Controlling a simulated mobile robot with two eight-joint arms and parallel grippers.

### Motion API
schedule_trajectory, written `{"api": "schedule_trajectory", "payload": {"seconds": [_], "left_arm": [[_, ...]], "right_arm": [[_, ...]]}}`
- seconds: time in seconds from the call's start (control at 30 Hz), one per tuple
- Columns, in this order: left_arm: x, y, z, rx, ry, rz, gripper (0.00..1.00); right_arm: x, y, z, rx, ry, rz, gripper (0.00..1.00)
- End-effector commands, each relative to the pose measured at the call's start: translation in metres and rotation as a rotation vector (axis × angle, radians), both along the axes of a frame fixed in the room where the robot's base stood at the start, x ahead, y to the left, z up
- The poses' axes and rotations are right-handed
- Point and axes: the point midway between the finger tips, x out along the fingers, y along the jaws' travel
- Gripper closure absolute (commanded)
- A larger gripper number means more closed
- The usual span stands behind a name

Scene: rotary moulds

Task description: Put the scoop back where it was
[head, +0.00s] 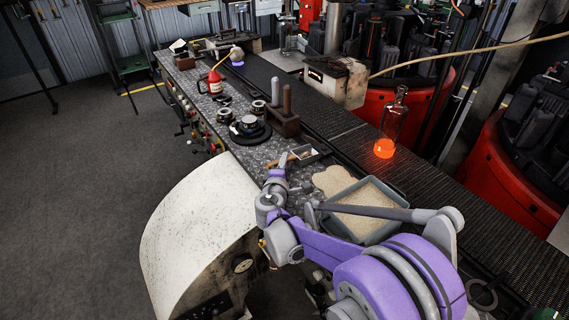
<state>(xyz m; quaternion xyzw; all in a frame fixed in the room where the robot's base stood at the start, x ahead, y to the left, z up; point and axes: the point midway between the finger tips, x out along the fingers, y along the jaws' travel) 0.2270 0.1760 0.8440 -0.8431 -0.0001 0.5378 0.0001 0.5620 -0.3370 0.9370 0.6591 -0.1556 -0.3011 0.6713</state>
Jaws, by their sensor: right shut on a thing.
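The scoop (305,154) looks like a small grey metal pan with a short wooden handle (284,160). It is over the metal worktop, left of a grey tub of sand (344,227). My right gripper (277,176) reaches in from the lower right and is shut on the scoop near its handle. The fingers are small and partly hidden by the wrist, so the exact grip is unclear. I cannot tell whether the scoop touches the worktop. A patch of sand (333,179) lies between the scoop and the tub. My left gripper is not in view.
A bottle with a glowing orange base (385,147) stands right of the tub, on the dark conveyor (335,120). Dark round parts (249,127) and a block with upright rods (285,122) stand beyond the scoop. A red oil can (214,82) is farther back. A white curved cover (195,225) rises at left.

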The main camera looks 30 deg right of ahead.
Motion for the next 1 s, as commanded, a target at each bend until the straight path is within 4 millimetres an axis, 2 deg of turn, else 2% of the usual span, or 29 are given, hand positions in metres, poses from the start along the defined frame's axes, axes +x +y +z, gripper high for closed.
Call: {"api": "schedule_trajectory", "payload": {"seconds": [0.2, 0.23, 0.3, 0.67, 0.77, 1.0], "left_arm": [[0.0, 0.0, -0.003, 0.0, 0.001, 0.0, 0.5], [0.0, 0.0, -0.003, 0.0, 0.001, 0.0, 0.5], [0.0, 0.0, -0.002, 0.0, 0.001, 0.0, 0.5], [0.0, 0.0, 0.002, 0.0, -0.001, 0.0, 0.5], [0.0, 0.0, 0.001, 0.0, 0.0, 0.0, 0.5], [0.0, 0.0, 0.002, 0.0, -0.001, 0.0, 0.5]], "right_arm": [[0.0, 0.0, -0.004, -0.001, 0.001, 0.0, 1.0], [0.0, 0.0, -0.003, 0.0, 0.0, 0.0, 0.72], [0.0, 0.0, -0.003, 0.0, 0.0, 0.0, 0.63], [-0.001, 0.001, 0.002, 0.0, 0.0, 0.0, 0.63], [-0.011, 0.01, 0.004, 0.0, 0.0, 0.002, 0.63], [-0.051, 0.042, 0.013, 0.0, 0.0, 0.004, 0.63]]}}
